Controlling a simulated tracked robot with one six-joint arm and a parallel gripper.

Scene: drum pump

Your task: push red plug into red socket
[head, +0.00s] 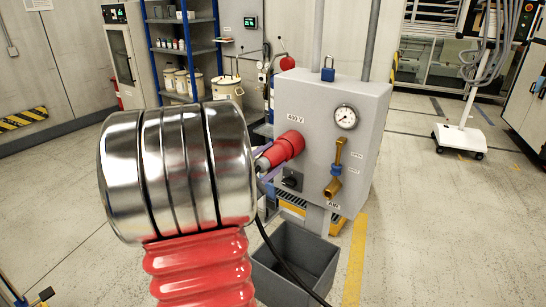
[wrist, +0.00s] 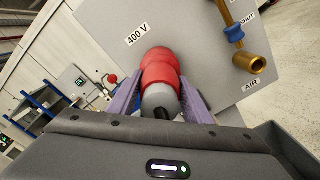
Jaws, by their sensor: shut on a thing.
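The red socket (head: 293,138) is on the front of the grey box, beside the "400 V" label. The red plug (head: 272,155) has a grey rear end and lines up with the socket. In the wrist view the plug (wrist: 160,76) meets the socket (wrist: 157,54) with no clear gap; how deep it sits is hidden. My gripper (wrist: 160,92) is shut on the plug, with a purple finger on each side. In the head view my gripper (head: 268,174) is mostly hidden behind my arm.
The grey box (head: 318,98) also carries a gauge (head: 345,117), a black knob (head: 291,180), a brass air valve (head: 335,170) and a blue padlock (head: 328,70). A grey bin (head: 291,262) stands below, with a black cable (head: 283,262) across it. Open floor lies to the right.

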